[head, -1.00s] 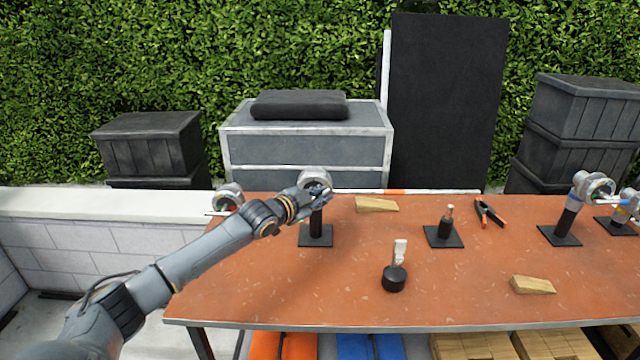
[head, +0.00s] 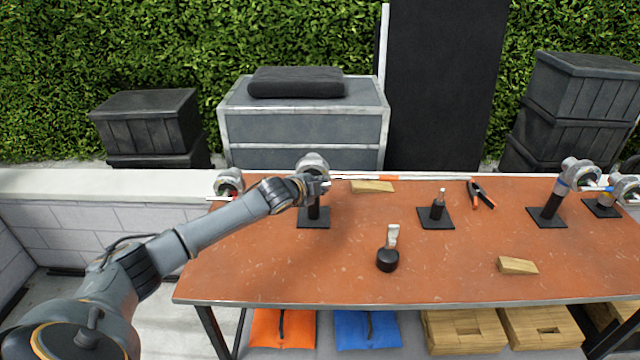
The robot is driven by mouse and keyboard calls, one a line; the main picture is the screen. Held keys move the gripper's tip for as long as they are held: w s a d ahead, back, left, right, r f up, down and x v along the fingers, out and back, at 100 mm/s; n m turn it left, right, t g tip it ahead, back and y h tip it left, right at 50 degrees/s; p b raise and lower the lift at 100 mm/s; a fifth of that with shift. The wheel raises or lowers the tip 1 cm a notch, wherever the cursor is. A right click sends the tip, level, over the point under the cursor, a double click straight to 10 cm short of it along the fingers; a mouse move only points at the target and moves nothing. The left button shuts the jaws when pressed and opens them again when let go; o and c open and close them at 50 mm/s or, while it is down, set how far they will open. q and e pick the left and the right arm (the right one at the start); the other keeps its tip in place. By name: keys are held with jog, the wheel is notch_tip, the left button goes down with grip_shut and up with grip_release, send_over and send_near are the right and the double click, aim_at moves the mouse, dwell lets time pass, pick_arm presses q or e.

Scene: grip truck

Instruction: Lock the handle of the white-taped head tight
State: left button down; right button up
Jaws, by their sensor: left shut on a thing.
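A silver grip head (head: 312,163) stands on a black post with a square black base (head: 313,218) at the back left of the orange-brown table (head: 450,285). Its tape colour is hard to make out. My left gripper (head: 322,186) is at the front of this head, shut on what appears to be its handle. The gripper covers the handle and the lower part of the head. My right gripper is not in view.
Another head (head: 229,181) stands left, beyond my left arm. Two more heads (head: 575,174) (head: 622,188) stand at right, the first with a blue band. Wooden wedges (head: 517,265) (head: 372,187), a black-based tool (head: 388,259), a small stand (head: 437,208) and pliers (head: 481,195) lie about.

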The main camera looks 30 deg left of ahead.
pick_arm(q)
jog(key=c, duration=1.6)
grip_release()
jog(key=shift+c, duration=0.2)
jog(key=v, duration=1.2)
jog(key=shift+d, duration=0.1)
